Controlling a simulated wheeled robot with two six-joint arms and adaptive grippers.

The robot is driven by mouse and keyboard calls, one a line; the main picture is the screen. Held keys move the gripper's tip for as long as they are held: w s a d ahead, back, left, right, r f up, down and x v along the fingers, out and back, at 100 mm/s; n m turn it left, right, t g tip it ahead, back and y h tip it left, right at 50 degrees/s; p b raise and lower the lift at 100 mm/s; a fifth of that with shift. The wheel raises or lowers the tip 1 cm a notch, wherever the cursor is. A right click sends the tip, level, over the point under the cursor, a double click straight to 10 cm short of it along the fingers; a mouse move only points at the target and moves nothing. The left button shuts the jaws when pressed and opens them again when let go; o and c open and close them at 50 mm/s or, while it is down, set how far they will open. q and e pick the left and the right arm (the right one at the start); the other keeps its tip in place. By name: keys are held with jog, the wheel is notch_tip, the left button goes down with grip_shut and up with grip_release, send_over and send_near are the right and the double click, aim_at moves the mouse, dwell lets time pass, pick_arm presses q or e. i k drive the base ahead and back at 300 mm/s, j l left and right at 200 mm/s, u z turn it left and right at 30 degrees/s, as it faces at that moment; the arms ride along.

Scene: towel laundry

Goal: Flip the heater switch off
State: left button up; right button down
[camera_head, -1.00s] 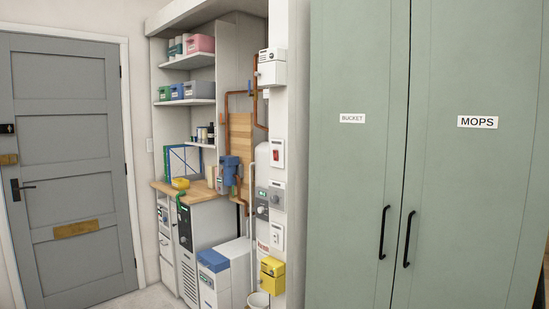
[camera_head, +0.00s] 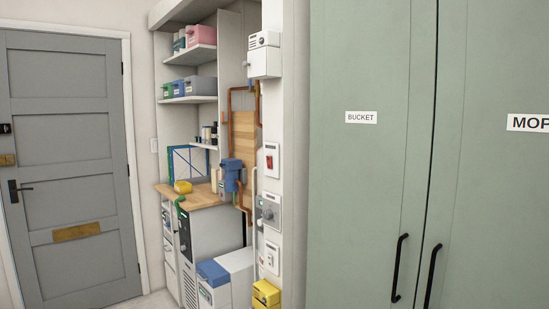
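A switch plate with a red rocker (camera_head: 270,161) is mounted on the narrow white wall panel between the alcove and the green cupboard. Below it on the same panel is a grey control box with a round knob (camera_head: 268,211), and lower still a white plate with a small switch (camera_head: 271,257). I cannot read any labels on them, so I cannot tell which is the heater switch. Neither of my grippers is in view.
A grey door (camera_head: 67,180) is at the left. The alcove holds shelves, a wooden counter (camera_head: 203,199), a blue-lidded white box (camera_head: 225,280) and a yellow box (camera_head: 266,294) low at its right.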

aim_at(269, 158)
jog(key=i+j+u, duration=0.15)
jog(key=i+j, duration=0.95)
jog(key=i, duration=0.05)
